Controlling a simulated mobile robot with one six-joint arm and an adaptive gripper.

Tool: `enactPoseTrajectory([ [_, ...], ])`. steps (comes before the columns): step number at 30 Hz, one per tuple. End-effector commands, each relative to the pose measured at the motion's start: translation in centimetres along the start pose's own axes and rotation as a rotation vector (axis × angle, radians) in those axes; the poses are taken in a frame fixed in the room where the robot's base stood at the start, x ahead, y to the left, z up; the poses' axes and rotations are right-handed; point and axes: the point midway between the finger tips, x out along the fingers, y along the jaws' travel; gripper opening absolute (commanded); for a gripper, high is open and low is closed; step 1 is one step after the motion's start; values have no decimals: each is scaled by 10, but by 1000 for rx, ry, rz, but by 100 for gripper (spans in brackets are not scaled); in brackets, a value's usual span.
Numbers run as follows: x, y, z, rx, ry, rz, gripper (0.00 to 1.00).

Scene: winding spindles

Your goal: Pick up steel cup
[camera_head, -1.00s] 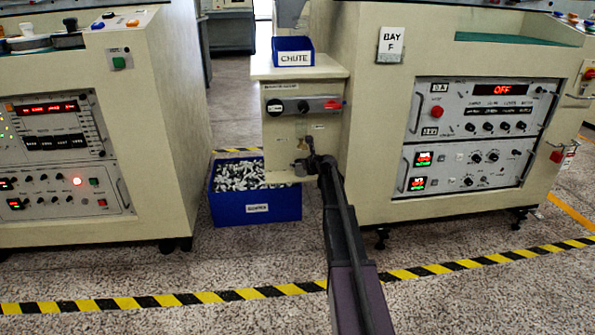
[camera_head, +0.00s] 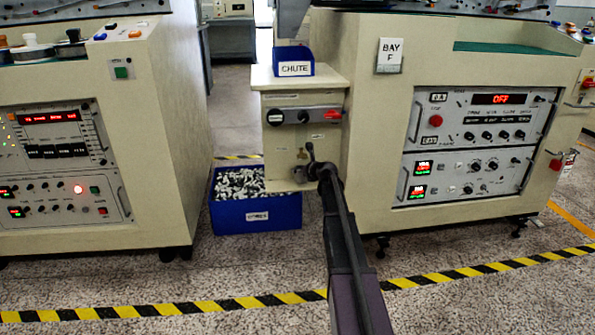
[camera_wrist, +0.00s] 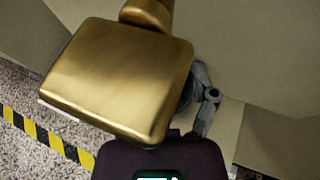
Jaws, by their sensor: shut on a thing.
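My gripper (camera_head: 306,168) is at the end of my dark arm in the head view, small and low in front of the cream chute cabinet (camera_head: 278,152). In the wrist view, a large brass-coloured block (camera_wrist: 120,80) with rounded corners and a round neck on top fills the left and middle. My gripper, whose grey finger parts (camera_wrist: 205,100) show at the block's right side, is shut on it. The block hides most of the jaws. I cannot make out a steel cup in either view.
A blue bin (camera_head: 256,214) of small parts stands on the floor beside the cabinet. A blue chute tray (camera_head: 294,62) sits on top. Control consoles stand left (camera_head: 60,165) and right (camera_head: 475,145). Yellow-black tape (camera_head: 170,309) crosses the open floor in front.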

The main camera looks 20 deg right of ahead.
Motion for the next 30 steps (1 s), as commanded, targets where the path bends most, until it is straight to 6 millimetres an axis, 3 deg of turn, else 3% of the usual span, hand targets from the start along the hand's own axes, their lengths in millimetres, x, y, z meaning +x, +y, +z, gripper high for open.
enactPoseTrajectory([
  [2, -4, 0, 8, 0, 0, 0, 17],
  [21, -131, 2, -50, 1, 0, -1, 17],
  [30, -163, 1, -63, 1, 0, 0, 17],
])
